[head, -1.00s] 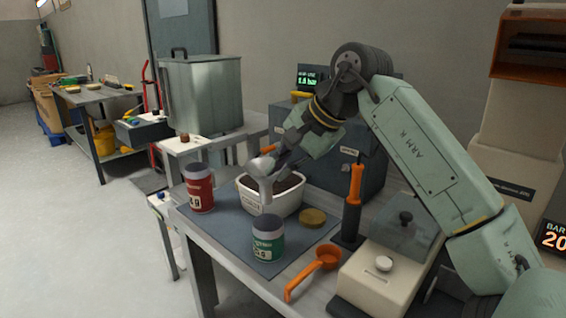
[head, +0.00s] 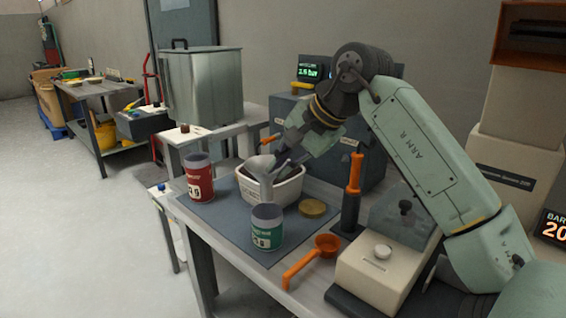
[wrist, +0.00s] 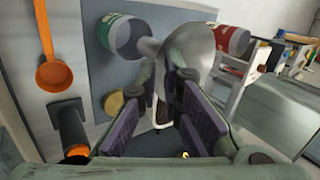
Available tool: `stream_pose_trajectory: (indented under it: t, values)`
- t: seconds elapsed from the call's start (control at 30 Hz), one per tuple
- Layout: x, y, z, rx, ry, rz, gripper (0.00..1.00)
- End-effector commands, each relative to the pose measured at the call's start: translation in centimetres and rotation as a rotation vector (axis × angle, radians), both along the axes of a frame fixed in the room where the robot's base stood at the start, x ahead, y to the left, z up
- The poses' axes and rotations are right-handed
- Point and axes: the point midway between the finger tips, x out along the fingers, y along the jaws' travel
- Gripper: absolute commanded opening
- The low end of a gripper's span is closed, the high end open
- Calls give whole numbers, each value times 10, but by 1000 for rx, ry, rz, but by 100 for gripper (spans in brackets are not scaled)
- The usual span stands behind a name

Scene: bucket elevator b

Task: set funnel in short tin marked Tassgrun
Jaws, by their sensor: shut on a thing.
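A grey funnel (head: 262,165) is held in my gripper (head: 283,160), with its spout pointing down over the near-left part of the white tub. In the wrist view the funnel (wrist: 195,50) lies between the fingers of my gripper (wrist: 165,80), its spout pointing toward the green tin. The short green-labelled tin (head: 266,230) stands upright on the dark mat, in front of the tub. Its label is only partly legible, with an ending like "grun". The tin also shows in the wrist view (wrist: 122,36). The funnel is apart from the tin.
A red-labelled tin (head: 199,182) stands left of the white tub (head: 285,190). A tan round lid (head: 312,208) lies right of the green tin. An orange scoop (head: 312,258), an upright orange-handled tool (head: 354,185) and a cream box (head: 385,270) stand to the right.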

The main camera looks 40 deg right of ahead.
Motion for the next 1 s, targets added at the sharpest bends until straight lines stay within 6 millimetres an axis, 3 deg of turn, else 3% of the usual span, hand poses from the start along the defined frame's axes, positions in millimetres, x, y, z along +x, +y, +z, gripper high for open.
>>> stream_pose_trajectory:
  t: [1.0]
  values:
    - [0, 0, -85, 1, 0, 1, 0]
